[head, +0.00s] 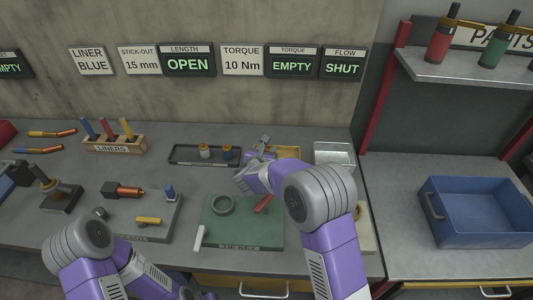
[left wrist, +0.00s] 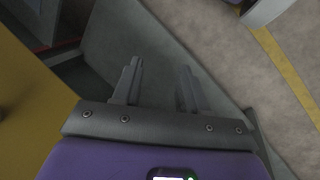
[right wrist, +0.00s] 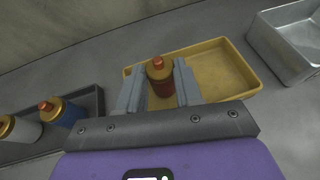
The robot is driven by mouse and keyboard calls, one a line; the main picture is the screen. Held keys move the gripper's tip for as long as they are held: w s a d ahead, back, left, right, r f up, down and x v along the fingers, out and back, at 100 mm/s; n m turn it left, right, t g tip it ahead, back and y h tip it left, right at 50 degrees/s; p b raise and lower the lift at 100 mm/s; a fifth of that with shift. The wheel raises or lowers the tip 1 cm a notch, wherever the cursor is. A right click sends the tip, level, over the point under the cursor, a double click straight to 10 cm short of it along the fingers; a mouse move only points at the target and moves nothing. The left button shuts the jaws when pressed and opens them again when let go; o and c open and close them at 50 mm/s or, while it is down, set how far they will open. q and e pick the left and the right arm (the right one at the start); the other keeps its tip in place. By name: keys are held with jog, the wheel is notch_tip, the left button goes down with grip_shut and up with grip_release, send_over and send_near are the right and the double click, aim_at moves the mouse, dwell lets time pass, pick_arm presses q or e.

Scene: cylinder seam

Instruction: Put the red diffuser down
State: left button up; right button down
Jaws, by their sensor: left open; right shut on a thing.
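The red diffuser (right wrist: 160,78), with a gold top, stands upright between the fingers of my right gripper (right wrist: 158,92), which is shut on it. In the right wrist view it appears over the near left part of a yellow tray (right wrist: 225,68); I cannot tell whether it touches the tray floor. In the head view my right gripper (head: 263,146) is at the yellow tray (head: 290,152), and the diffuser is hidden there. My left gripper (left wrist: 158,88) is open and empty, low at the table's front, over the floor in its wrist view.
A dark tray (head: 180,160) left of the yellow one holds a white diffuser (head: 205,151) and a blue diffuser (head: 228,152). A metal tray (head: 333,147) stands to the right. A green mat (head: 267,236) with a ring (head: 223,205) lies in front. A blue bin (head: 478,230) is far right.

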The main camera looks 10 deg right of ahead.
jog(key=shift+f, duration=0.2)
jog(key=c, duration=0.8)
grip_release()
jog(key=shift+o, duration=0.2)
jog(key=shift+r, duration=0.2)
jog(key=v, duration=1.2)
jog(key=shift+p, duration=0.3)
jog(key=shift+f, duration=0.1)
